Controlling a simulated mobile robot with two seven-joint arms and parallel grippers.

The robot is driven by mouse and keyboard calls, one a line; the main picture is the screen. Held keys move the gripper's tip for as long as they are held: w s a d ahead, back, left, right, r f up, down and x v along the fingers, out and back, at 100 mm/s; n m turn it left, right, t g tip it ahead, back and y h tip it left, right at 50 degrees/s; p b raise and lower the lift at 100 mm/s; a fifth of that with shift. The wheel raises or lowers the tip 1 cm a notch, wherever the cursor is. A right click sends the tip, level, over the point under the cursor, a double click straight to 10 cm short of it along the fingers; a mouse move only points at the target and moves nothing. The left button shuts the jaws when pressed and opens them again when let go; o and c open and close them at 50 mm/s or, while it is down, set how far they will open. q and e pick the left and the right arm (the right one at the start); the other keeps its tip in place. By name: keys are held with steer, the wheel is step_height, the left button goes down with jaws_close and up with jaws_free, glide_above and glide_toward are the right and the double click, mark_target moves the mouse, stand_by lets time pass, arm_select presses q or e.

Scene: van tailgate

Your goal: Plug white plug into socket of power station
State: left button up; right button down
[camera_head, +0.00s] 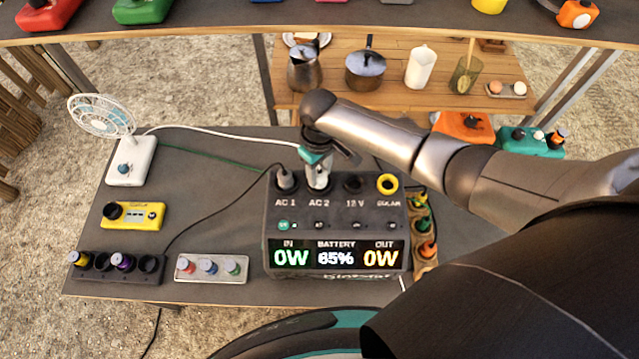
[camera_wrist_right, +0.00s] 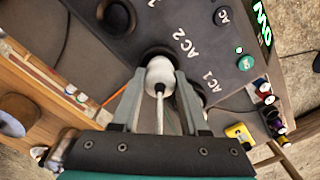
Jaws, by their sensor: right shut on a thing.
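The dark power station (camera_head: 335,218) stands on the table with a lit display. Its top has sockets marked AC 1, AC 2, 12 V and SOLAR. My right gripper (camera_head: 318,168) is shut on the white plug (camera_head: 319,181) over the AC 2 socket. In the right wrist view the white plug (camera_wrist_right: 160,72) sits between the fingers (camera_wrist_right: 161,78), in line with the dark AC 2 socket ring (camera_wrist_right: 154,52). The plug's front end is hidden, so I cannot tell how deep it sits. My left gripper is out of view.
A black plug (camera_head: 286,178) stands in AC 1, close beside my gripper. The white cable (camera_head: 225,135) runs left to a small fan (camera_head: 128,160). A yellow device (camera_head: 134,215) and small boxes with knobs are at left. Orange and green items crowd the right side.

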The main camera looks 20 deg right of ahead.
steer(key=shift+f, duration=0.3)
steer(key=shift+c, duration=1.7)
jaws_free()
step_height(320, 180, up, 15)
steer(key=shift+r+p, duration=0.2)
steer(key=shift+p, duration=0.25)
